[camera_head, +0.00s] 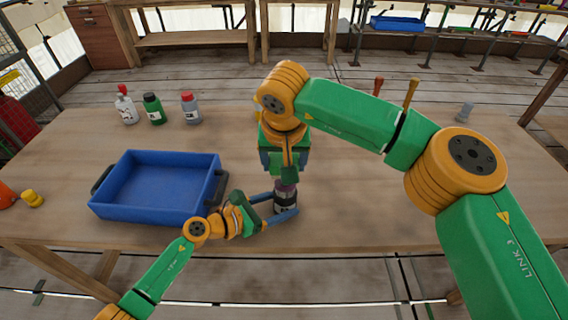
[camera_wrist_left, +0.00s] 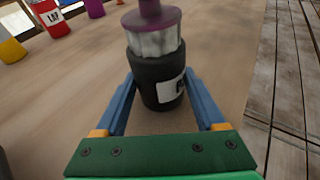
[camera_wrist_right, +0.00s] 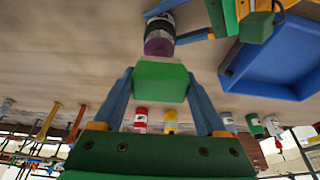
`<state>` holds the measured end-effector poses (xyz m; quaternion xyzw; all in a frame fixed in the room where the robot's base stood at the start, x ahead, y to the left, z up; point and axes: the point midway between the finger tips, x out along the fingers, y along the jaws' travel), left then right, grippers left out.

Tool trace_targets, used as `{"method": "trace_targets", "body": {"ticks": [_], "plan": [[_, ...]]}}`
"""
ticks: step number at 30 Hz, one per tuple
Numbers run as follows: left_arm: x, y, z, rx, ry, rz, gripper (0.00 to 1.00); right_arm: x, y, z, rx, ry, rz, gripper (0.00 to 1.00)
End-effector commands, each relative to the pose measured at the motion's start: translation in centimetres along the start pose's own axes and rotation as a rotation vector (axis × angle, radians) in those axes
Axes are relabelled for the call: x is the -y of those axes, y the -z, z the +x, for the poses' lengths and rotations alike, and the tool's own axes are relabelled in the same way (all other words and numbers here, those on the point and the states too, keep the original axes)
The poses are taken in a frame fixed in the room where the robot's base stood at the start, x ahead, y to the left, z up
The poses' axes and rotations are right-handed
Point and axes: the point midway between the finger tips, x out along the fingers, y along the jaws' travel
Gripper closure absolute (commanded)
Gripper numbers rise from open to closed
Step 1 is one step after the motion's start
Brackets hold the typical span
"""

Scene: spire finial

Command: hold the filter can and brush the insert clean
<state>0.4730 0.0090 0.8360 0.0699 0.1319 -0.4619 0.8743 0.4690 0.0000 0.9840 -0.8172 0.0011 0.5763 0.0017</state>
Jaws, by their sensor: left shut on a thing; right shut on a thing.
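The filter can (camera_head: 286,205) is black with a white label and stands upright on the table. It also shows in the left wrist view (camera_wrist_left: 158,88). My left gripper (camera_head: 281,208) is shut around its sides, a finger on each side. The insert (camera_wrist_left: 154,38) is a whitish ridged cylinder with a purple cap and post, rising from the can's mouth. My right gripper (camera_wrist_right: 160,88) is shut on a green block (camera_wrist_right: 160,76), apparently the brush, above the can.
A blue tray (camera_head: 213,163) sits left of the can. Several bottles stand behind it, including a green one (camera_head: 153,108). A red jar (camera_wrist_right: 141,118) and a yellow jar (camera_wrist_right: 170,121) stand farther back. Two upright handles (camera_head: 411,93) and a grey piece (camera_head: 465,112) are at back right.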

Motion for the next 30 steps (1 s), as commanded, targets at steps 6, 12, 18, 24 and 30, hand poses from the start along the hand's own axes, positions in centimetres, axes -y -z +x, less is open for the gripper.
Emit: {"method": "trace_targets", "body": {"ticks": [6, 12, 18, 24, 30], "plan": [[0.0, 0.0, 0.0, -0.001, -0.001, 0.0, 0.6, 0.0, 0.8, 0.4, -0.001, 0.0, -0.001, 1.0], [-0.1, 0.0, 0.0, 0.0, -0.002, 0.0, 0.6, 0.0, -0.5, -0.2, -0.001, 0.0, -0.005, 1.0], [-0.1, 0.0, 0.0, 0.0, -0.002, 0.0, 0.6, 0.0, -1.2, -0.5, -0.001, 0.0, -0.002, 1.0], [-0.1, 0.0, 0.0, 0.0, -0.002, 0.0, 0.6, 0.0, 0.0, 0.0, 0.0, 0.0, 0.002, 1.0], [-0.1, 0.0, 0.0, 0.0, -0.001, 0.001, 0.6, 0.0, 0.8, 0.4, -0.001, 0.0, -0.001, 1.0]]}}
